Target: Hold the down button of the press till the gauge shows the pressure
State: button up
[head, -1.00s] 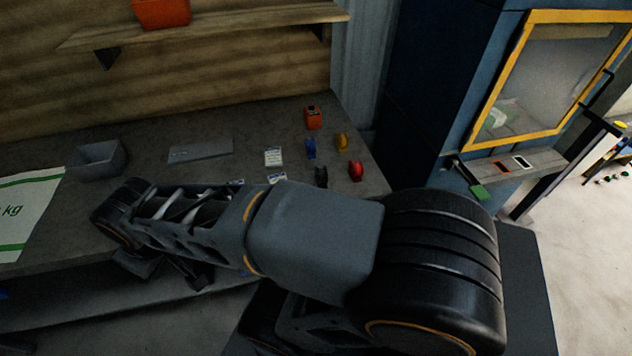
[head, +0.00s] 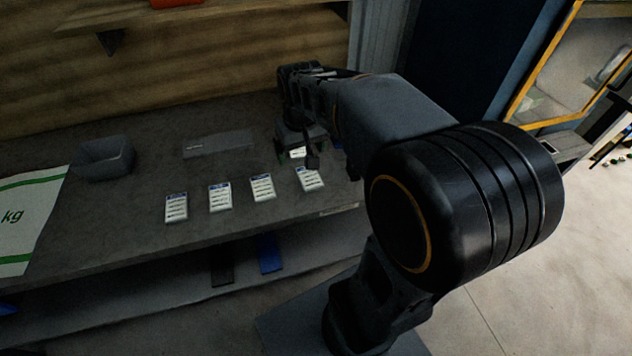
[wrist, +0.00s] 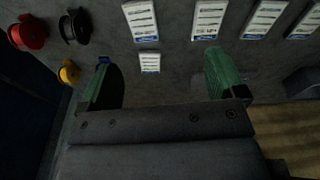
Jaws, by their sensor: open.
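A dark blue cabinet (head: 470,60) with a yellow-framed window (head: 540,75) stands at the right of the head view; it looks like the press. A grey ledge (head: 568,147) below the window shows only in part behind my arm. I cannot make out a down button or a gauge. My gripper (head: 297,148) is over the right part of the worktable, away from the cabinet. In the wrist view my gripper (wrist: 163,78) has its green fingers wide apart with nothing held between them.
Several white cards (head: 220,196) lie on the worktable (head: 130,215). Red (wrist: 28,33), black (wrist: 74,26) and yellow (wrist: 69,72) reels lie near my gripper. A wooden shelf (head: 200,20) hangs above.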

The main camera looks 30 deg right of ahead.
jog(key=shift+o, duration=0.4)
jog(key=w+d+f+g+b, duration=0.1)
jog(key=w+d+f, duration=0.3)
jog(key=w+d, duration=0.1)
jog(key=shift+w+f+m+b, duration=0.3)
jog(key=shift+w+f+b, duration=0.1)
jog(key=shift+w, duration=0.4)
send_over(309, 176)
jog(key=shift+g, duration=0.3)
notch_tip(309, 176, down, 8)
jog(key=shift+w+d+r+b, duration=0.1)
jog(key=shift+d+r+b, duration=0.1)
jog(key=shift+b, duration=0.15)
jog(key=shift+a+f, duration=0.15)
jog(key=shift+f, duration=2.95)
jog(key=shift+c, duration=0.4)
jog(key=c, duration=1)
jog(key=shift+r, duration=0.2)
